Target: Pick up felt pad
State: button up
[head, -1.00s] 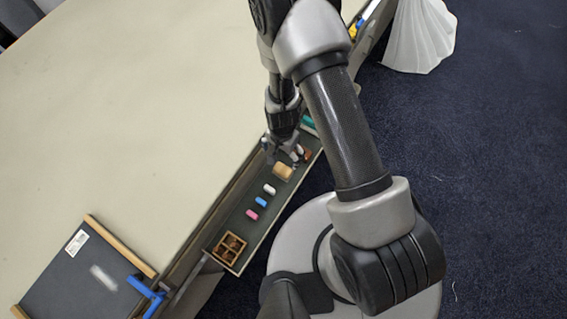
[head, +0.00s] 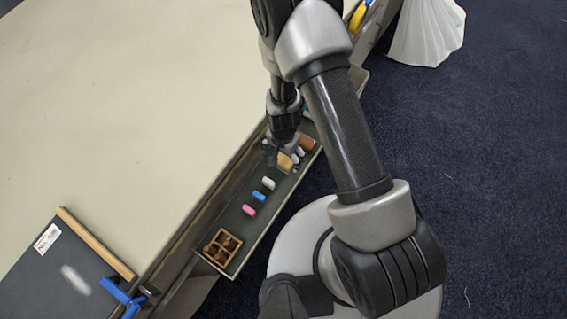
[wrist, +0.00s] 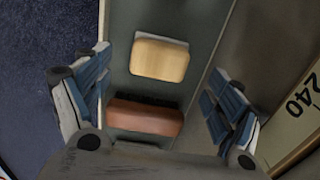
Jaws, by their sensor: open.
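A tan block with a pale edge, which looks like the felt pad (wrist: 160,59), lies in a narrow dark tray (wrist: 207,22) in the wrist view. In the head view the felt pad (head: 286,163) is partly covered by my gripper (head: 284,155). In the wrist view my gripper (wrist: 160,82) is open, with one finger on each side of the tray's middle and nothing between them touching. The pad shows between and beyond the fingertips. A red-brown block with a dark bristly edge (wrist: 146,118) lies nearer the palm.
White (head: 268,183), blue (head: 259,196) and pink (head: 249,210) pieces lie along the tray. A divided wooden box (head: 222,248) stands at its near end. The tray runs along the pale table (head: 110,110). A dark board (head: 60,275) with a blue clamp (head: 122,296) is at lower left.

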aim_at(284, 160)
notch_tip(284, 160, down, 5)
jog(key=b, duration=0.5)
jog(key=shift+r, duration=0.1)
jog(key=shift+c, duration=0.3)
jog(key=c, duration=1.3)
jog(key=shift+o, duration=0.2)
notch_tip(284, 160, up, 20)
jog(key=p, duration=1)
